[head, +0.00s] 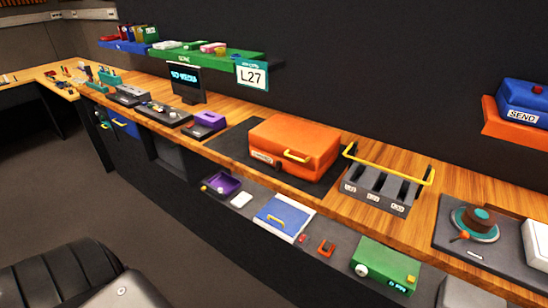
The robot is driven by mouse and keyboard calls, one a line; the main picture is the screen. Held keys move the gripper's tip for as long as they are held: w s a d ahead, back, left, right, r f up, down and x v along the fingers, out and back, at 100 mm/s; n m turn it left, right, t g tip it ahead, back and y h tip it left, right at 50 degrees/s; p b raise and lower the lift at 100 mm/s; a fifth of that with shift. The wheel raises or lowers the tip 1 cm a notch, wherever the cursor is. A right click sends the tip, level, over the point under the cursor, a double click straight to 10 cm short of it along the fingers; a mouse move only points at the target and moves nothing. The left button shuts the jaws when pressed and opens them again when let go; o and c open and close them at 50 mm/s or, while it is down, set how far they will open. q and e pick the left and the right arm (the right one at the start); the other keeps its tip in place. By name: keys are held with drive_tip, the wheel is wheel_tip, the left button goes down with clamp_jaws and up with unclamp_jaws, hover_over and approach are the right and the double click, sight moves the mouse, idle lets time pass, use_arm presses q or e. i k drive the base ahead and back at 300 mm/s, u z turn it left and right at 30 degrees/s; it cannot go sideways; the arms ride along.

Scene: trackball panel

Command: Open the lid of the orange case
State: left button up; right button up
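The orange case (310,139) sits on a dark mat on the wooden counter, near the middle of the head view. Its lid looks shut. Neither of my grippers is in view.
A grey slotted unit (378,189) with a yellow bar stands right of the case. A purple box (208,120) and a dark screen (187,83) stand to its left. A lower ledge in front holds a blue panel (282,217) and a green box (384,263). Floor is open at left.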

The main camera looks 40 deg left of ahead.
sight(309, 146)
drive_tip(key=k, duration=0.25)
drive_tip(key=u, duration=0.9)
drive_tip(key=i, duration=0.35)
drive_tip(key=u, duration=0.15)
